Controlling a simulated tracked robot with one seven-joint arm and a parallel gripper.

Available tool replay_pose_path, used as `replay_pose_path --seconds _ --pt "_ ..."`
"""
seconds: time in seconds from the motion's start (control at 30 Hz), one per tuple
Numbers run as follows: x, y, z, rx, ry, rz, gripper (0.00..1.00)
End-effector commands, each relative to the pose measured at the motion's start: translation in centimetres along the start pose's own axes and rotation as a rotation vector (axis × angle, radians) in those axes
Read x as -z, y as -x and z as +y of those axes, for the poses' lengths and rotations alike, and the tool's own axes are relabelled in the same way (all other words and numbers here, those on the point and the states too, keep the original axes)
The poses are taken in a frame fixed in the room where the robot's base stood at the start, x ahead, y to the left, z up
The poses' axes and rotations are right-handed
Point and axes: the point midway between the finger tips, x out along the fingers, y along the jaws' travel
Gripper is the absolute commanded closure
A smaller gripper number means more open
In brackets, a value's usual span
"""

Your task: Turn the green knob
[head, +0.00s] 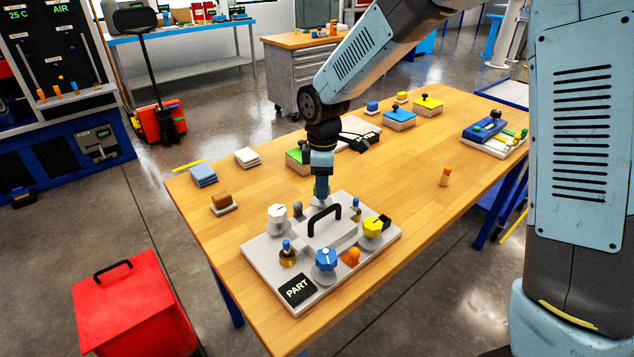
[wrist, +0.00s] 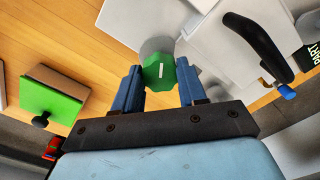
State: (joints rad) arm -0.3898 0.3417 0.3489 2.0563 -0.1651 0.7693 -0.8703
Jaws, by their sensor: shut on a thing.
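The green knob (wrist: 160,72) shows in the wrist view between the two fingers of my gripper (wrist: 160,88). It has a faceted rim and a white pointer line on top. My gripper is shut on it, with a blue finger on each side. In the head view my gripper (head: 321,190) points down at the back of the grey panel (head: 262,252), and it hides most of the green knob there.
The panel also carries a white knob (head: 277,214), a blue knob (head: 326,259), a yellow knob (head: 373,226), and a black arched handle (head: 324,215) close to my gripper. A green-lidded box (head: 297,157) stands behind. The wooden table's right front is mostly clear.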

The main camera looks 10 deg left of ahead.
Motion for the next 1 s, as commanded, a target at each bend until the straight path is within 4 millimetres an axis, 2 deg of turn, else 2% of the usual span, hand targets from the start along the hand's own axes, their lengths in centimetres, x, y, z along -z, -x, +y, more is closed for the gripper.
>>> replay_pose_path --seconds 0.7,1.0 --pt "-0.39 -0.07 0.03 0.0 -0.681 -0.005 0.89" --pt "-0.38 -0.06 0.05 -0.001 -0.913 -0.005 0.89"
